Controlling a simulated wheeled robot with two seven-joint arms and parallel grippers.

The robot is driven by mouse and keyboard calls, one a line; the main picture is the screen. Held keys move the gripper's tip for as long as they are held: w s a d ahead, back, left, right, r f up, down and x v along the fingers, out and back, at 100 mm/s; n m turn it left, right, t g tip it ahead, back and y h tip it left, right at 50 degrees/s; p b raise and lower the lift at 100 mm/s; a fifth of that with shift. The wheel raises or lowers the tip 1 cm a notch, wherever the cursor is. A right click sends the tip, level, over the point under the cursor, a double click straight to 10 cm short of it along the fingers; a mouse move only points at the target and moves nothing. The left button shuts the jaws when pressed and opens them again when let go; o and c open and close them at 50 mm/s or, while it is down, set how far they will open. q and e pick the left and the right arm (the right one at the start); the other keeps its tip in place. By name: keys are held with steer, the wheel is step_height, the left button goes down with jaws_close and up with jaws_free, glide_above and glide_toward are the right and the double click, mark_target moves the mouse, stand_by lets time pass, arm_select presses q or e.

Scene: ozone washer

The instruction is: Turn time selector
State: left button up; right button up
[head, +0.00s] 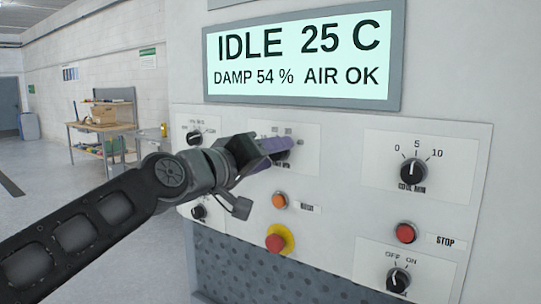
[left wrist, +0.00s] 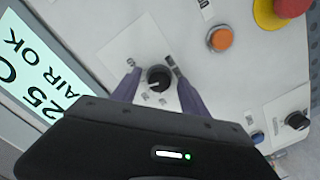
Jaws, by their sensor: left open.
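My left gripper (head: 282,148) reaches in from the left to the top middle dial of the control panel. Its purple fingers are open. In the left wrist view, the fingers of the left gripper (left wrist: 154,72) stand on either side of a black round knob (left wrist: 158,79) on a white plate. A gap shows beside the knob, and I cannot tell whether either finger touches it. In the head view the gripper covers most of this knob and its label, so its setting is hard to read. My right gripper is not in view.
The display (head: 303,55) reads IDLE 25 C above the panel. Nearby are a cool-time knob (head: 413,171), an orange button (head: 280,200), a red emergency button (head: 279,239), a red STOP button (head: 406,232) and an OFF/ON knob (head: 398,280). A workbench (head: 104,128) stands far left.

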arm_select(q)
steer(key=b+v, duration=0.3)
steer(key=v, duration=0.5)
steer(key=shift+w, duration=0.1)
